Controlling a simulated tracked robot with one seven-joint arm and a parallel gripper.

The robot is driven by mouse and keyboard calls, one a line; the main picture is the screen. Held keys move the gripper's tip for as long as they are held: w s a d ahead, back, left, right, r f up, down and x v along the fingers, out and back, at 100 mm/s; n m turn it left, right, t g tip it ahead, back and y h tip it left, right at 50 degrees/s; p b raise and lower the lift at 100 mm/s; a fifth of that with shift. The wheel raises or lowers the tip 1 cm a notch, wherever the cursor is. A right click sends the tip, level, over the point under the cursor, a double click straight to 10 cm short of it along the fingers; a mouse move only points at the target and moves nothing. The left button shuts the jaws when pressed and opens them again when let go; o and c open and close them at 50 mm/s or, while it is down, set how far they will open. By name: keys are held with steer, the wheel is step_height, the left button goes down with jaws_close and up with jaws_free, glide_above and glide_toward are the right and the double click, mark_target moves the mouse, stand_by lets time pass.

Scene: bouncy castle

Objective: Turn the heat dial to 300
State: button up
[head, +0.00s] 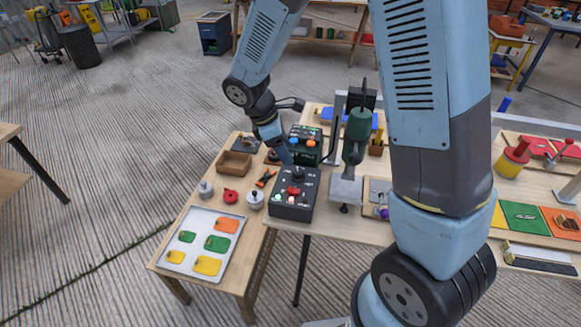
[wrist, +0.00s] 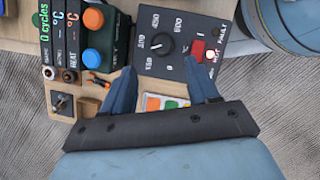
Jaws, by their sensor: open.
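The heat dial is a round black knob (wrist: 163,44) on a dark control box (wrist: 196,18), with white numbers around it that include 300, 450 and 600. Which number its pointer marks is too small to tell. The box also stands on the table in the head view (head: 306,211), where the dial is small near its far end. My gripper (wrist: 160,67) is open and empty in the wrist view. Its two blue fingers are spread on either side of the dial's line and appear apart from it.
A red switch (wrist: 198,49) and a lit indicator sit beside the dial. A second box (wrist: 111,48) with orange and blue buttons adjoins it. A green press (head: 356,130) stands to the right. A white tray (head: 202,218) with coloured tags, jars and a wooden box (head: 234,163) lie left.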

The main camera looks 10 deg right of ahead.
mark_target(297, 170)
steer(key=x, duration=0.8)
